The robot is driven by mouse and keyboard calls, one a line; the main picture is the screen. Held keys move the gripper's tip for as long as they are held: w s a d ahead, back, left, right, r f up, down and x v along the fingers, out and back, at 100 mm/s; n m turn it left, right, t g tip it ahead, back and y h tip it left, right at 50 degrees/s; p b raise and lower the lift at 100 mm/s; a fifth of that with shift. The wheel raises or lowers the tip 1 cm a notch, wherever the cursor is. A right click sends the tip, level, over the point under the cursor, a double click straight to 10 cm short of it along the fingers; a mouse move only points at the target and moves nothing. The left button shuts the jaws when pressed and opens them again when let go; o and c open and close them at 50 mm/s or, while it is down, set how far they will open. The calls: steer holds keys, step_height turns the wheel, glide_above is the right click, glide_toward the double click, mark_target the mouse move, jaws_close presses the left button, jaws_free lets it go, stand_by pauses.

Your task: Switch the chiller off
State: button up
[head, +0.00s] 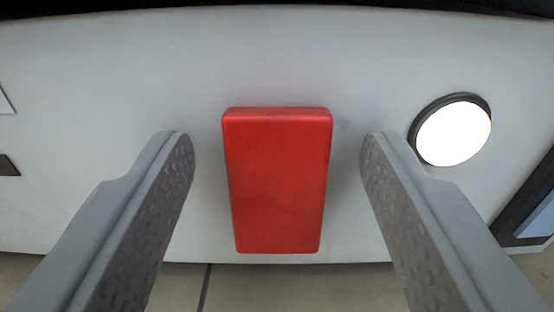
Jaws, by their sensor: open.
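A red rectangular block (277,180), which looks like a switch handle, sticks out from a light grey panel (90,80) in the middle of the head view. It is upright in the picture and a little wider at the top. My gripper (277,150) is open, with one grey finger to the left of the red block and one to the right. There is a visible gap on each side, and neither finger appears to touch it. How the block joins the panel is hidden behind its face.
A round white lamp or button (453,133) with a dark rim is on the panel to the right, near my right finger. A dark-framed blue display (537,220) is at the right edge. Tiled floor (300,285) shows below the panel's lower edge.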

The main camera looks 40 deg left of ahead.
steer(key=shift+c, duration=0.2)
steer(key=c, duration=0.9)
steer(key=shift+s+f+t+y, duration=0.1)
steer(key=shift+f+t+y, duration=0.05)
steer(key=shift+t+y, duration=0.3)
steer(key=shift+c, duration=0.2)
steer(key=o, duration=1)
